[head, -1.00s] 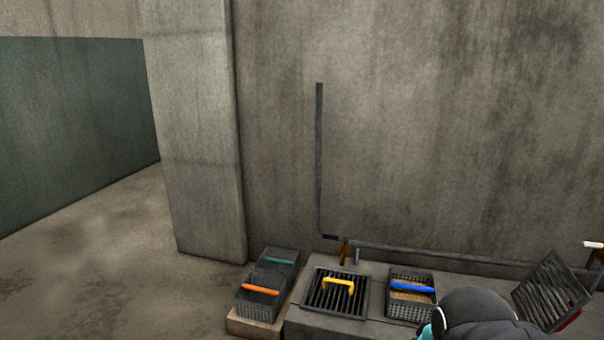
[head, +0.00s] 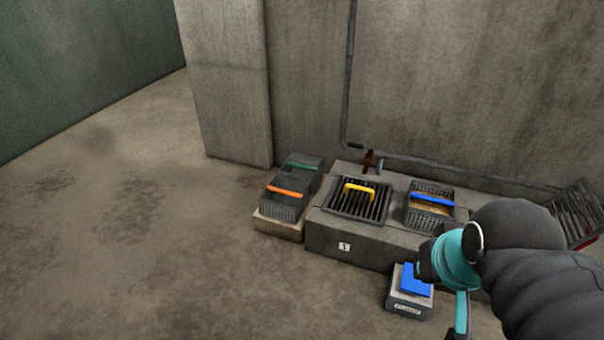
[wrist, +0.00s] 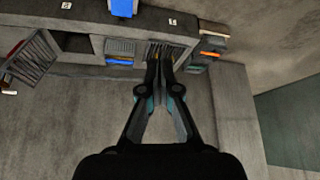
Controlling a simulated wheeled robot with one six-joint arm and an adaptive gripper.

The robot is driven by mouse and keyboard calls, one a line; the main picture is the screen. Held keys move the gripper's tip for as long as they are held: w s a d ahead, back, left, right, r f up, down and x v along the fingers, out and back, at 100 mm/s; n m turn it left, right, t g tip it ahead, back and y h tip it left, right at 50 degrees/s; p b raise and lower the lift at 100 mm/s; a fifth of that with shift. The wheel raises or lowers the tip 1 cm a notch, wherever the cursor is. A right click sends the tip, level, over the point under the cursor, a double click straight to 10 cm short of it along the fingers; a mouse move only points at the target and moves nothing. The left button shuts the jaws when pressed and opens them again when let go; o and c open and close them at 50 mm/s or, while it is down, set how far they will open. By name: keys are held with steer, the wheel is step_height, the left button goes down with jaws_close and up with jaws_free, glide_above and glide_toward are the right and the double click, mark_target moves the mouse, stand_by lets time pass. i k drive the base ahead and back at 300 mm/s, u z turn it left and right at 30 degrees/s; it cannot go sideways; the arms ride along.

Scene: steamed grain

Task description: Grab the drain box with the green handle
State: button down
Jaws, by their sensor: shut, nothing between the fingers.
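The drain box with the green handle (head: 303,168) is a dark mesh box on a low pale block at the left end of the concrete ledge. It stands directly behind the box with the orange handle (head: 284,203). In the wrist view the green-handled box (wrist: 197,69) is small and to the right of the fingertips. My gripper (wrist: 160,58) is shut and empty there, well away from the boxes. In the head view my arm is at the lower right, far right of the green-handled box, and the fingers are not clear.
The concrete ledge (head: 350,240) bears a black grate with a yellow handle (head: 359,189) and a grain-filled box with a blue handle (head: 433,199). A small grey box with a blue top (head: 411,291) stands before it. A slatted rack (head: 578,212) leans at right. The left floor is clear.

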mark_target(301, 167)
steer(key=u, duration=0.2)
steer(key=i, duration=0.25)
steer(key=u, duration=1)
steer(key=i, duration=0.75)
steer(key=u, duration=0.6)
steer(key=i, duration=1)
steer(key=z, duration=0.6)
steer(key=i, duration=0.5)
steer(key=z, duration=0.4)
